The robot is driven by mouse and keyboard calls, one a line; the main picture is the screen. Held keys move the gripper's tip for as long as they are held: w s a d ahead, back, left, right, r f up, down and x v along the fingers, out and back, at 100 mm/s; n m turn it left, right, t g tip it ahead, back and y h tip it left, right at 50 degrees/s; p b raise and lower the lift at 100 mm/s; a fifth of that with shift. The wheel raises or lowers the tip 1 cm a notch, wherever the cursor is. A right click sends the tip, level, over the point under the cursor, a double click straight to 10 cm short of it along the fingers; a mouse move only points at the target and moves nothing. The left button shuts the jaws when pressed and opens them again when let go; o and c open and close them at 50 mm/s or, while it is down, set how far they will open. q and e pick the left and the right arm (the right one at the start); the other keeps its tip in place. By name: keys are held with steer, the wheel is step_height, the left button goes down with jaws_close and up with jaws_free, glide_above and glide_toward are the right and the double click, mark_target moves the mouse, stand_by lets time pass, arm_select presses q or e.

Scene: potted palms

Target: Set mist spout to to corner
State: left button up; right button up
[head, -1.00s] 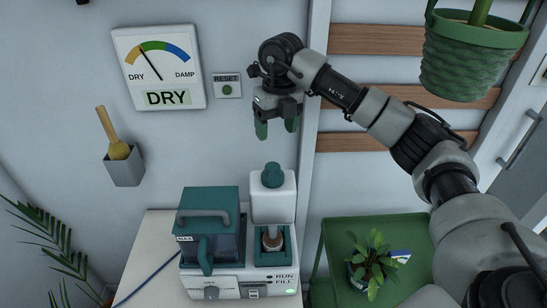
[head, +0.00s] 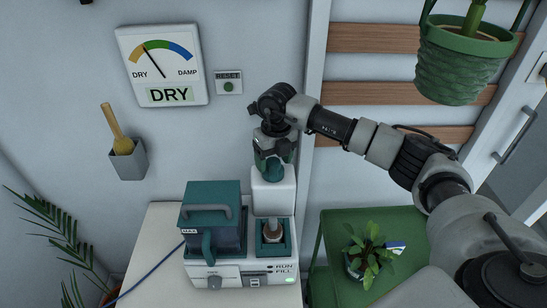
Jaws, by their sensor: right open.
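The humidifier machine (head: 228,270) stands on a pale table, with a teal water tank (head: 210,220) on its left and a white column (head: 273,199) on its right. The teal mist spout (head: 276,175) sits on top of that column, partly hidden by my right gripper. My right gripper (head: 273,163) points down with its green fingers open around or just in front of the spout; I cannot tell whether they touch it. Which way the spout faces cannot be made out. My left gripper is not in view.
A wall gauge (head: 161,65) reads DRY, with a RESET button (head: 229,87) beside it. A brush holder (head: 128,160) hangs on the wall. A green table (head: 335,230) with a small plant (head: 370,250) stands right. A green hanging pot (head: 457,65) is upper right.

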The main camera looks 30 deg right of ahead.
steer(key=c, duration=0.9)
steer(key=shift+m+b, duration=0.35)
steer(key=shift+m, duration=0.65)
steer(key=shift+m+b, duration=0.3)
steer(key=shift+m, duration=0.7)
steer(key=m+b, duration=0.1)
steer(key=m, duration=0.3)
steer(key=shift+t, duration=0.3)
steer(key=m, duration=0.4)
steer(key=shift+b, duration=0.4)
steer(key=shift+r+m+h, duration=0.1)
steer(key=shift+m+h, duration=0.2)
steer(key=shift+m, duration=1)
steer(key=shift+m+b, duration=0.3)
steer(key=shift+m, duration=0.5)
